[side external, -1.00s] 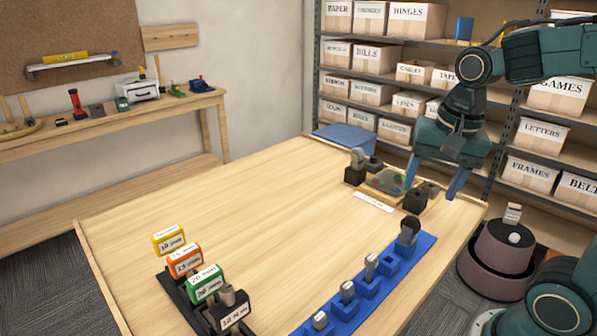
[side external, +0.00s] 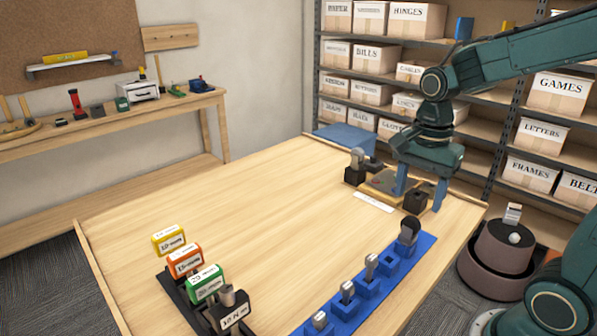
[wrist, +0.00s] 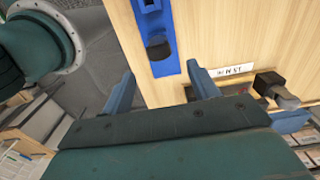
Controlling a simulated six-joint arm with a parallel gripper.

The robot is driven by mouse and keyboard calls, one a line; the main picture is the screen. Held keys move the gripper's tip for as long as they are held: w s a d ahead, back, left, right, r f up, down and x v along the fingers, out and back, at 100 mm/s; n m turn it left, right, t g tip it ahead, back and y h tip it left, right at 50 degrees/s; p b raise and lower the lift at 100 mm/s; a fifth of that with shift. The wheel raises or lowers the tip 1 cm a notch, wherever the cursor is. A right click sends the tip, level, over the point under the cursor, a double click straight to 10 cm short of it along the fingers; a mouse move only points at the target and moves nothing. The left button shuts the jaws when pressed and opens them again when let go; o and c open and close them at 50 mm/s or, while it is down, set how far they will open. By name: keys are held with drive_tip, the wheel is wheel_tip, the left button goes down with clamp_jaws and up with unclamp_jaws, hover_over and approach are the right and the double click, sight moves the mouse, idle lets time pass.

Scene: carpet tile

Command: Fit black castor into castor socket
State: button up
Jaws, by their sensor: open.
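A dark, rounded piece that looks like the black castor (side external: 409,228) stands in the far end of a blue rack (side external: 428,243). In the wrist view the castor (wrist: 158,47) shows dark against the blue rack. My gripper (side external: 420,190) is open, its blue fingers pointing down at the table's far right corner. A dark block (side external: 415,202), possibly a castor socket, shows between or just in front of the fingers; I cannot tell which. Another dark block (side external: 354,175) holds a grey-topped piece. In the wrist view my gripper (wrist: 160,88) has widely parted fingers with nothing visible between them.
The blue rack holds several grey pieces (side external: 371,265), with an empty-looking slot (side external: 389,262) beside the castor. A white label (side external: 374,202) lies by the dark blocks. Coloured tags (side external: 185,261) stand in a black holder at the near left. The middle of the table (side external: 270,225) is clear.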

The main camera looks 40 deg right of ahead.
sight(413, 218)
drive_tip(key=shift+f, duration=3.15)
drive_tip(key=shift+f, duration=0.1)
drive_tip(key=shift+f, duration=2.5)
drive_tip(key=c, duration=1.1)
drive_tip(key=shift+r, duration=0.2)
wheel_tip(413, 218, up, 20)
drive_tip(key=shift+f, duration=0.15)
